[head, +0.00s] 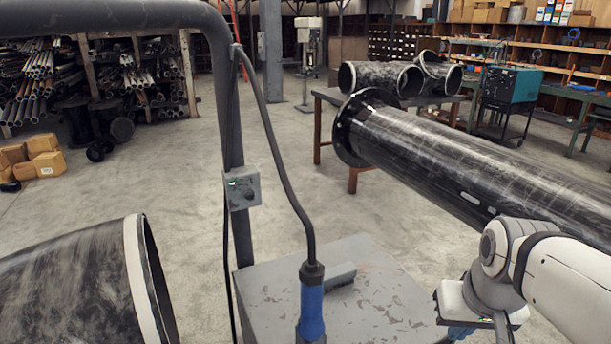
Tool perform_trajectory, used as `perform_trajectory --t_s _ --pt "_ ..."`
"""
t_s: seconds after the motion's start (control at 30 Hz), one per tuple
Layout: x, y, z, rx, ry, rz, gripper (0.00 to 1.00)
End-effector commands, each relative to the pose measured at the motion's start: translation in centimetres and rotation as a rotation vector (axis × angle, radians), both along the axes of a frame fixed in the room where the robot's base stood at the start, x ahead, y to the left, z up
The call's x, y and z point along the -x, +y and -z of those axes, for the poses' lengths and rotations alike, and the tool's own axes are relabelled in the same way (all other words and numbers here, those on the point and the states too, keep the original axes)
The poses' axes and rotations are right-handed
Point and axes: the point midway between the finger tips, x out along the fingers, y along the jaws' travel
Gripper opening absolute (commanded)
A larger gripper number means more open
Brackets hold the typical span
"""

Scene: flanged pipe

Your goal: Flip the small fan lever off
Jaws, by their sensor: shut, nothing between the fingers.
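A small grey switch box (241,190) is fixed to the dark upright post left of centre. It has a lit green indicator at its upper left and a small dark knob or lever on its face, too small to tell which way it points. My gripper (502,328) is at the bottom right, at the end of my white arm, partly cut off by the lower edge. It is shut and empty, well to the right of the switch box and not touching it.
A grey metal table (385,300) stands in front, with a brush (341,276) on it. A blue handle (311,308) on a black cable rises near its left side. A long flanged pipe (450,155) crosses the right; a wide pipe end (75,285) fills the lower left.

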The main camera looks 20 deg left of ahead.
Motion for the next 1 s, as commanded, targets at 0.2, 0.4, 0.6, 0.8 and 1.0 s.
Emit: perform_trajectory --t_s 0.2,0.4,0.6,0.8,1.0 --pt "-8.4 11.5 -11.2 -0.045 -0.081 -0.244 0.0" --pt "-11.5 23.8 -19.0 -0.097 -0.143 -0.448 0.0" --pt "-11.3 32.1 -23.2 -0.14 -0.177 -0.574 0.0" --pt "-10.8 34.6 -24.3 -0.154 -0.187 -0.612 0.0" --pt "-10.9 34.6 -24.3 -0.154 -0.187 -0.611 0.0"
